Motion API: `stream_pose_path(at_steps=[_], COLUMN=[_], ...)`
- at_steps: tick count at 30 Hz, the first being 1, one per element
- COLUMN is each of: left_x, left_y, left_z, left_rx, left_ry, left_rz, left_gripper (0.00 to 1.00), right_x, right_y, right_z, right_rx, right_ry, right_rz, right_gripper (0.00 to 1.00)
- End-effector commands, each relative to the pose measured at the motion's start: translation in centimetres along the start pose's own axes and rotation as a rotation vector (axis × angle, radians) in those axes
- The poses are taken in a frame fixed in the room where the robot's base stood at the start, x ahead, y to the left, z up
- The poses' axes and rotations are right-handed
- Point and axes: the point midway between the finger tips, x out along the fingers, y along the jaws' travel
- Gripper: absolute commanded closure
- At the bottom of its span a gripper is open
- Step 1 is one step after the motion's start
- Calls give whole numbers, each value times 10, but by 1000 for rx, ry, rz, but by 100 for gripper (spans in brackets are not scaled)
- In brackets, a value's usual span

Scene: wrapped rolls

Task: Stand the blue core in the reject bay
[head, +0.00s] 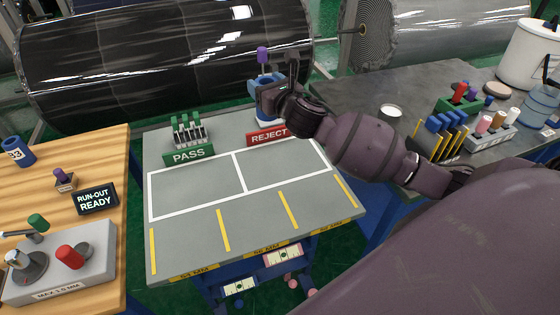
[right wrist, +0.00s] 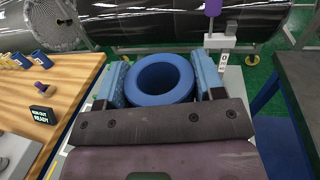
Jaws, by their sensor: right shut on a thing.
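The blue core, a thick ring (right wrist: 184,82), is upright between the two fingers of my right gripper (right wrist: 160,78). Its open top faces the wrist camera. In the head view my right gripper (head: 266,90) is behind the red REJECT sign (head: 268,135), and its fingers and the sign hide much of the core. I cannot tell whether the core's foot touches anything. The reject bay (head: 284,168) is the right white-outlined rectangle on the grey table, bare and in front of the sign. My left gripper is out of view.
A purple-topped post (right wrist: 213,12) stands beyond the core. A green rack (head: 187,130) stands behind the PASS sign. A wooden bench (head: 100,165) is at left, and a dark bench (head: 345,85) with racks and a pale disc (head: 391,111) at right. Large wrapped rolls (head: 160,60) lie behind.

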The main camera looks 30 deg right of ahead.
Motion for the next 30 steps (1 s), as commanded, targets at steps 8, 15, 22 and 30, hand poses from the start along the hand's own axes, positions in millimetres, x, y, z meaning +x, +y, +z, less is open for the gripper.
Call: stream_pose_path(at_steps=[8, 15, 22, 30], left_x=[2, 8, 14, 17], left_y=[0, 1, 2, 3], left_z=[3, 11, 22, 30], left_rx=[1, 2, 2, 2], left_ry=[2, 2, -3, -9], left_rz=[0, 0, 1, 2], left_gripper=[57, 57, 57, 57], right_x=[7, 7, 7, 7], right_y=[-9, -8, -8, -8], right_z=[-21, -74, -124, -153], right_rx=[9, 9, 9, 5], right_ry=[2, 0, 1, -3], right_rz=[-10, -10, -10, -8], right_gripper=[66, 66, 66, 66])
